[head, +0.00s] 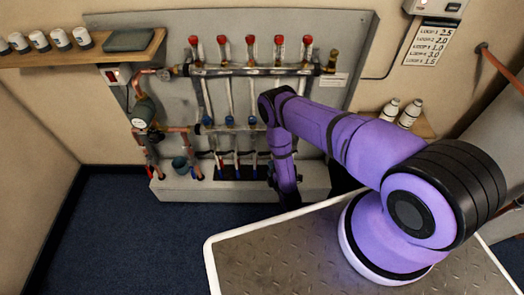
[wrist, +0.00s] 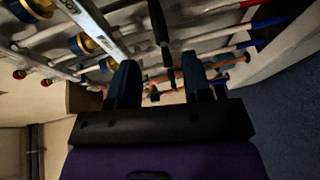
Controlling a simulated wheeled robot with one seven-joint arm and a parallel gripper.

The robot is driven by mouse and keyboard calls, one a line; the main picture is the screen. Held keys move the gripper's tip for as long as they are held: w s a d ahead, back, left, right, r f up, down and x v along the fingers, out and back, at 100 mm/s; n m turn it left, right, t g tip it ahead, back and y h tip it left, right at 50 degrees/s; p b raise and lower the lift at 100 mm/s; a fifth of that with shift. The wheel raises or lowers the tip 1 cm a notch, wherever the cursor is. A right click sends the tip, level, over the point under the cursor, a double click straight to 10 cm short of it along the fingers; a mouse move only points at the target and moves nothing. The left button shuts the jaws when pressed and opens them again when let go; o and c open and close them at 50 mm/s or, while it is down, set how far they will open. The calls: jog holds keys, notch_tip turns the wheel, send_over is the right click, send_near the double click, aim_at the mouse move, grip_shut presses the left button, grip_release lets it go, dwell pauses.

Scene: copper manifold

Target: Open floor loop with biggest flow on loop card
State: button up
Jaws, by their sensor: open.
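The copper manifold (head: 250,71) is on the back wall in the head view, with several red-capped flow meters (head: 250,42) on its upper rail and blue caps (head: 231,121) on the lower one. The loop card (head: 432,42) hangs at the upper right; its fourth line seems to read 3.0, the largest number. My gripper (wrist: 160,78) is open in the wrist view, its two dark fingers apart. Thin pipes and a dark upright piece show beyond the fingers; I see nothing clearly gripped. A metal rail with brass and blue fittings (wrist: 82,44) lies to their left. My arm hides the manifold's lower right.
A pump (head: 143,112) and copper pipes stand at the manifold's left. A shelf (head: 80,50) with white cups and a dark tray is at the upper left. White bottles (head: 409,113) stand at the right. Blue floor (head: 110,225) is clear at the left.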

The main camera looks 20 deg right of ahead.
aim_at(264, 154)
jog(key=w, duration=0.6)
jog(key=w+f, duration=0.1)
jog(key=w, duration=0.2)
jog(key=shift+w+a+f, duration=0.1)
jog(key=shift+w+a, duration=0.25)
jog(key=shift+a, duration=0.05)
grip_shut()
